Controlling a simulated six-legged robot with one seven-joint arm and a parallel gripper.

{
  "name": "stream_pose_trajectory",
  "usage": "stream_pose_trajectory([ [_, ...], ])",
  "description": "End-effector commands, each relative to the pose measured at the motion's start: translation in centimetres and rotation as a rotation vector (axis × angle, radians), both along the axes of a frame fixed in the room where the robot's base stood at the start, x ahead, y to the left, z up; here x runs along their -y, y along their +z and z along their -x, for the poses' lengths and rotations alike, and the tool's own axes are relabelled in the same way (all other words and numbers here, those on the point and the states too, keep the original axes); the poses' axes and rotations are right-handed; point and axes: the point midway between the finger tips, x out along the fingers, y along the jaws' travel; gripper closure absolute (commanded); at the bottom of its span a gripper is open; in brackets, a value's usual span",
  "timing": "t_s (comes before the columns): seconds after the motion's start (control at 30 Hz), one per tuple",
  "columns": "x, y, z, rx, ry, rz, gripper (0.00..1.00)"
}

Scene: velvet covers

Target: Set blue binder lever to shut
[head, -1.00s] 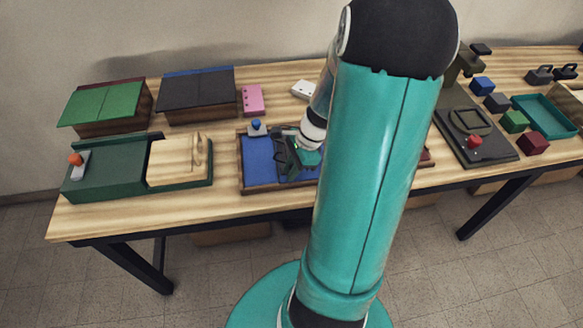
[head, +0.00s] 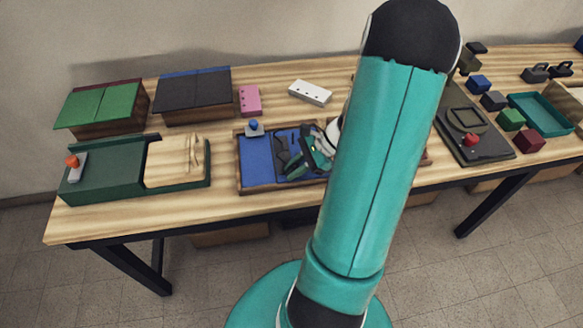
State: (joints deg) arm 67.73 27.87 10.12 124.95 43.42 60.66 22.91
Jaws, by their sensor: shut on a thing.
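The blue binder (head: 257,163) lies flat in a brown wooden frame at the table's front middle. A grey mount with a blue knob (head: 254,126) stands at its back left edge. My gripper (head: 290,160) is low over the binder's middle, to the right of the blue knob and apart from it. It is shut on a small dark part there. The dark fingers and that part blend, so I cannot tell its shape or angle. My arm hides the binder's right side.
A green case with an orange-knobbed lever (head: 73,162) and a pale wooden lid (head: 174,161) stand at left. Green (head: 100,103) and dark (head: 194,95) lidded boxes are behind. A pink block (head: 249,100) and a white block (head: 310,92) lie behind the binder. A red-knobbed device (head: 482,150) is at right.

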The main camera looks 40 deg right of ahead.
Motion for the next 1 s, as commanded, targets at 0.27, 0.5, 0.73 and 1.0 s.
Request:
stream_pose_trajectory([
  [0.27, 0.5, -0.47, 0.34, 0.118, -0.002, -0.164, 1.0],
  [0.5, 0.66, -0.63, 0.45, 0.177, -0.001, -0.244, 1.0],
  [0.73, 0.68, -0.68, 0.52, 0.196, 0.001, -0.269, 1.0],
  [1.0, 0.68, -0.68, 0.52, 0.196, 0.001, -0.269, 1.0],
])
